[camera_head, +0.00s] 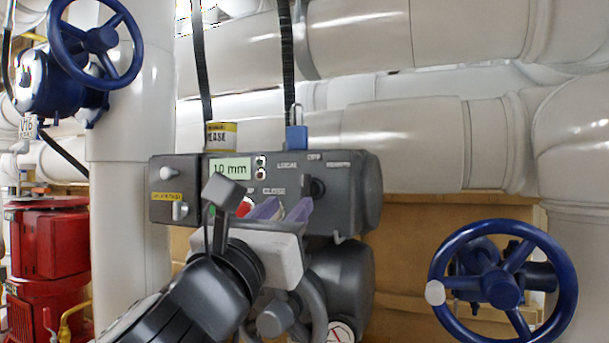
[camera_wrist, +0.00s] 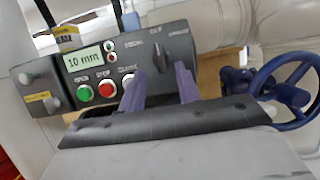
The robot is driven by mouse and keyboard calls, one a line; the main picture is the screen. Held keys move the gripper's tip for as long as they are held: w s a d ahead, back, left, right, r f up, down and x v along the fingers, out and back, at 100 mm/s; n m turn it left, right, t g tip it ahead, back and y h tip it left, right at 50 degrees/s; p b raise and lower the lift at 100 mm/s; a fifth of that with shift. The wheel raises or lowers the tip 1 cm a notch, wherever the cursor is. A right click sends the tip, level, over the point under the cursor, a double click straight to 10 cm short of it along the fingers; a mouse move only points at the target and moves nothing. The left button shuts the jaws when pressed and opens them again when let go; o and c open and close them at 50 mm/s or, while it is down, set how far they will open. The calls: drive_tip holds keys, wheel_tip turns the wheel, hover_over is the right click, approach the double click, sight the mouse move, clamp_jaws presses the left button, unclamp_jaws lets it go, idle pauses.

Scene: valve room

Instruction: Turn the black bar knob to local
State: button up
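The black bar knob (camera_head: 316,187) sits on the right part of a dark grey control box (camera_head: 345,205). In the wrist view the knob (camera_wrist: 158,56) shows beyond the fingertips, roughly between them. Its bar looks about upright there, toward the middle label; its exact setting is hard to tell. The LOCAL label (camera_head: 287,166) is at the knob's upper left, with OFF above and REMOTE at upper right. My gripper (camera_head: 283,208) is in front of the box, left of and below the knob in the head view. Its purple fingers (camera_wrist: 160,80) are apart and empty, not visibly touching the knob.
Green (camera_wrist: 84,93) and red (camera_wrist: 106,90) buttons lie left of the knob, below a 10 mm display (camera_wrist: 86,60). A finger partly covers the close button. A blue padlock (camera_head: 297,138) stands above the box. A blue handwheel (camera_head: 503,288) is at lower right.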

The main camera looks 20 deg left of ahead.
sight(303, 189)
drive_tip(key=p+x, duration=0.2)
drive_tip(key=x, duration=0.4)
drive_tip(key=shift+w+r, duration=0.15)
drive_tip(key=shift+r, duration=0.05)
drive_tip(key=shift+w+r, duration=0.15)
drive_tip(key=shift+w, duration=0.5)
drive_tip(key=shift+c, duration=0.4)
drive_tip(key=c, duration=0.5)
